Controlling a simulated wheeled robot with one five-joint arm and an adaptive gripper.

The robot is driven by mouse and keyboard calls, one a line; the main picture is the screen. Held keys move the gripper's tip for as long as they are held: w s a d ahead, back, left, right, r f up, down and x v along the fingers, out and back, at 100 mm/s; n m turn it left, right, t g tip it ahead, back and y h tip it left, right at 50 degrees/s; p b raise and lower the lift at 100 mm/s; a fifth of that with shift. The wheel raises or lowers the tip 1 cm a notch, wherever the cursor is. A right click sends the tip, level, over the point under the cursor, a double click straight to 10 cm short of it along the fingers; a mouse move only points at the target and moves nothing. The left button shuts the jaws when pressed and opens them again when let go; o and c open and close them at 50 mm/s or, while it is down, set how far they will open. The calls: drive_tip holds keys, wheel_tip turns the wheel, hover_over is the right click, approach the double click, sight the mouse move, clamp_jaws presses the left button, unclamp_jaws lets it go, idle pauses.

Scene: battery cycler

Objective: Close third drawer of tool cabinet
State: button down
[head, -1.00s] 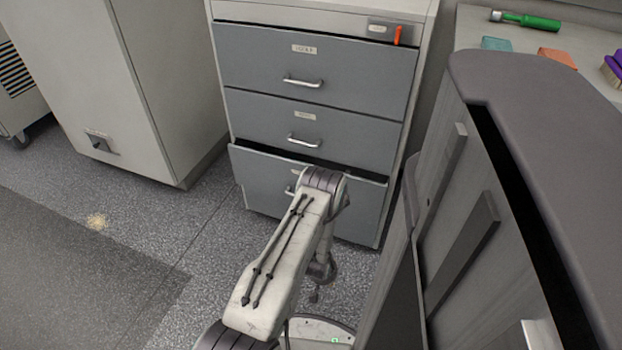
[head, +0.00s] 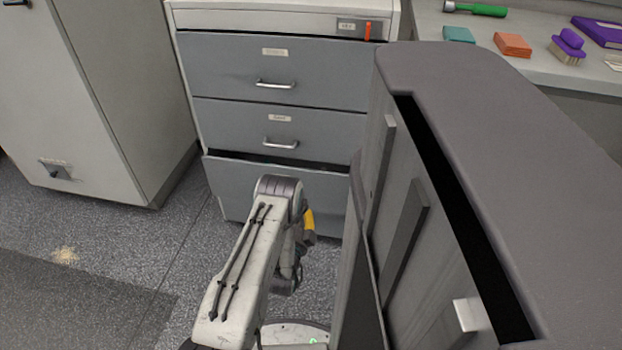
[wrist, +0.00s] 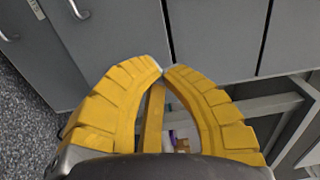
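The tool cabinet (head: 181,75) stands ahead in the head view, with grey drawer fronts stacked one below another. Its third drawer (head: 232,182) is slightly open, with a dark gap along its top edge. My arm hides the middle of that drawer front and its handle. A yellow finger of my gripper (head: 309,220) shows just right of the arm, in front of the lower cabinet in the picture. In the wrist view, the two yellow fingertips of my gripper (wrist: 163,71) meet or nearly meet, with nothing seen between them.
A tall grey cabinet (head: 95,100) stands at the left. A large dark-topped grey unit (head: 480,130) fills the right side, close to my arm. Behind it is a bench (head: 425,22) with a green tool, sponges and a purple brush.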

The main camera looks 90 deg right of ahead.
drive_tip(key=d+b, duration=0.1)
drive_tip(key=b, duration=0.9)
approach(312, 174)
drive_tip(key=shift+m, duration=0.3)
drive_tip(key=x, duration=0.4)
drive_tip(key=shift+s+f, duration=0.1)
drive_tip(key=shift+f, duration=0.2)
drive_tip(key=b+x, duration=0.2)
drive_tip(key=b, duration=0.1)
drive_tip(key=shift+r, duration=0.1)
drive_tip(key=shift+b+x, duration=0.35)
drive_tip(key=shift+x, duration=0.7)
drive_tip(key=shift+r, duration=0.15)
